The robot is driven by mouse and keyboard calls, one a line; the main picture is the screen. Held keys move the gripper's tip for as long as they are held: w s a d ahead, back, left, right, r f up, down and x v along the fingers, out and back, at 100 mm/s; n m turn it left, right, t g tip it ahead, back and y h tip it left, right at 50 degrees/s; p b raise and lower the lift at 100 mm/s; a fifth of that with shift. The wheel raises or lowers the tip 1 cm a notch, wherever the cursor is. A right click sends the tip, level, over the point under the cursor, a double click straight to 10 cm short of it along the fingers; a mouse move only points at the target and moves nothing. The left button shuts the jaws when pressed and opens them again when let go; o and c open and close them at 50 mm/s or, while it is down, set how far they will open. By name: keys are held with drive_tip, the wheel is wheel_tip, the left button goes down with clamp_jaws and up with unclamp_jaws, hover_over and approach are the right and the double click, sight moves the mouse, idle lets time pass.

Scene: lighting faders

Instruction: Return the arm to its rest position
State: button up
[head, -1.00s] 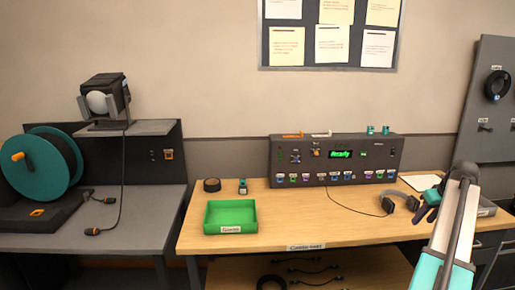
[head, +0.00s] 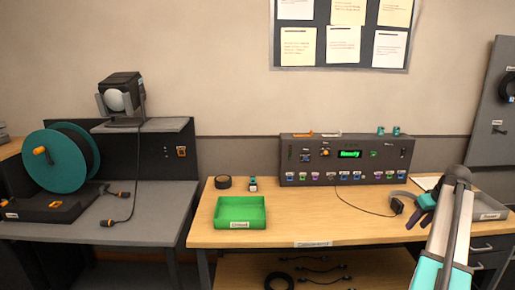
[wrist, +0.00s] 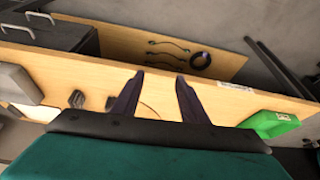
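My arm (head: 452,232) shows at the right of the head view, in white and teal, folded at a raised elbow. My gripper (head: 413,219) hangs below that elbow, over the right part of the wooden table, partly hidden by the arm. In the wrist view the two dark fingers of my gripper (wrist: 160,76) stand apart with nothing between them. The gripper is open and empty, above the table's front edge.
The lighting console (head: 345,160) with a green "Ready" display stands at the table's back. A green tray (head: 240,224) sits at the left, a tape roll (head: 223,182) behind it. Headphones lie partly hidden near my gripper. The table's (head: 290,228) front middle is clear.

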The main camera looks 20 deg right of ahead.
drive_tip(key=w+a+f+n+g+y, duration=0.1)
drive_tip(key=w+a+f+n, duration=0.1)
drive_tip(key=w+a+f, duration=0.6)
drive_tip(key=w+a+f+n+g+y, duration=0.15)
drive_tip(key=w+a+f, duration=0.25)
drive_tip(key=a+f, duration=0.7)
drive_tip(key=s+a+f+n+g+y, duration=0.1)
drive_tip(key=a+f, duration=0.7)
drive_tip(key=a, duration=0.4)
drive_tip(key=a+f+n+g+y, duration=0.1)
drive_tip(key=a+f+g, duration=0.1)
drive_tip(key=a+f, duration=0.75)
drive_tip(key=s+a+f+g, duration=0.1)
drive_tip(key=s+a+f, duration=0.35)
drive_tip(key=a, duration=0.25)
drive_tip(key=s+a+f+n+g+h, duration=0.1)
drive_tip(key=s+a+f, duration=0.35)
drive_tip(key=a, duration=0.25)
drive_tip(key=s+a+f+g, duration=0.1)
drive_tip(key=s+a+f, duration=0.2)
drive_tip(key=s+a, duration=0.3)
drive_tip(key=s+a+f+m+h, duration=0.1)
drive_tip(key=s+a+f+m, duration=0.1)
drive_tip(key=s, duration=0.7)
drive_tip(key=s+a+f+m+g+h, duration=0.1)
drive_tip(key=s+a+f, duration=0.1)
drive_tip(key=s, duration=0.6)
drive_tip(key=shift+s+f+m+h, duration=0.25)
drive_tip(key=shift+s+m+h, duration=0.1)
drive_tip(key=shift+s, duration=0.05)
